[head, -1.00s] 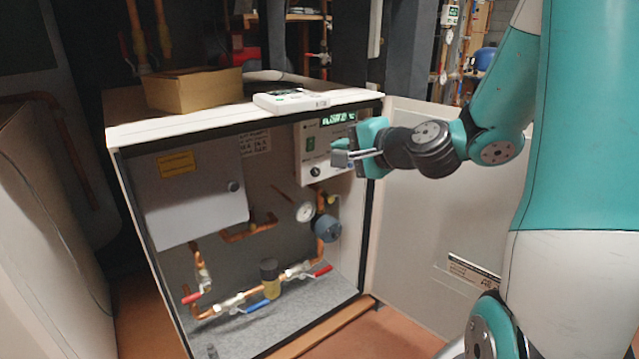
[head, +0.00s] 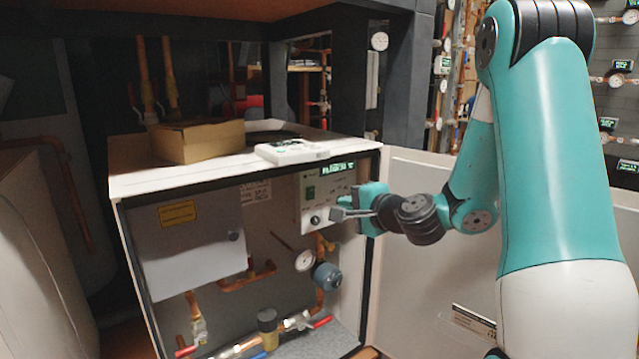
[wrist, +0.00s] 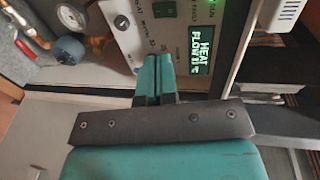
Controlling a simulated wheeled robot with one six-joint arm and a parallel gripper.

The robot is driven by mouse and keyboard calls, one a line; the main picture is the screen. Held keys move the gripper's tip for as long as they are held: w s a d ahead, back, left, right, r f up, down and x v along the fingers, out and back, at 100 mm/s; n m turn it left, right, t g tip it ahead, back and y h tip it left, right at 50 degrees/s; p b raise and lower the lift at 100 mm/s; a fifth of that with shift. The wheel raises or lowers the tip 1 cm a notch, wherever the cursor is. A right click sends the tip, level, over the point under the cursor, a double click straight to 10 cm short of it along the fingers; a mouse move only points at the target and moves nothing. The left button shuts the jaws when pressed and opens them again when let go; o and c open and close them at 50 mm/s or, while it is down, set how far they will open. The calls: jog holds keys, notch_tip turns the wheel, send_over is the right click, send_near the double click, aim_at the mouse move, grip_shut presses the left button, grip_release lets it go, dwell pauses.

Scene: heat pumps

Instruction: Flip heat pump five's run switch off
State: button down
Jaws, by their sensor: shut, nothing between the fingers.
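The heat pump is an open pale cabinet whose control panel (head: 312,210) is at its upper right. My gripper (head: 338,210) is shut and empty, close to the panel, right of the switch and below the display. In the wrist view my shut fingers (wrist: 155,66) point at the panel (wrist: 138,38), beside the display (wrist: 201,55) reading HEAT FLOW. Contact cannot be told.
A cardboard box (head: 198,141) and a white device (head: 292,151) lie on the cabinet top. Below the panel are a gauge (head: 305,260), a blue pump part (head: 327,276) and copper pipes with valves. The open door (head: 430,240) stands on the right.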

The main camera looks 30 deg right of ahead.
aim_at(313, 191)
jog(key=w+p, duration=0.2)
jog(key=w, duration=0.1)
jog(key=w+p, duration=0.2)
jog(key=w, duration=0.1)
jog(key=w+p, duration=0.2)
jog(key=w, duration=0.1)
jog(key=shift+w+a+f, duration=0.15)
jog(key=shift+a+f, duration=0.05)
jog(key=shift+f, duration=0.05)
jog(key=shift+w+f, duration=0.15)
jog(key=shift+w, duration=0.4)
jog(key=shift+p, duration=0.35)
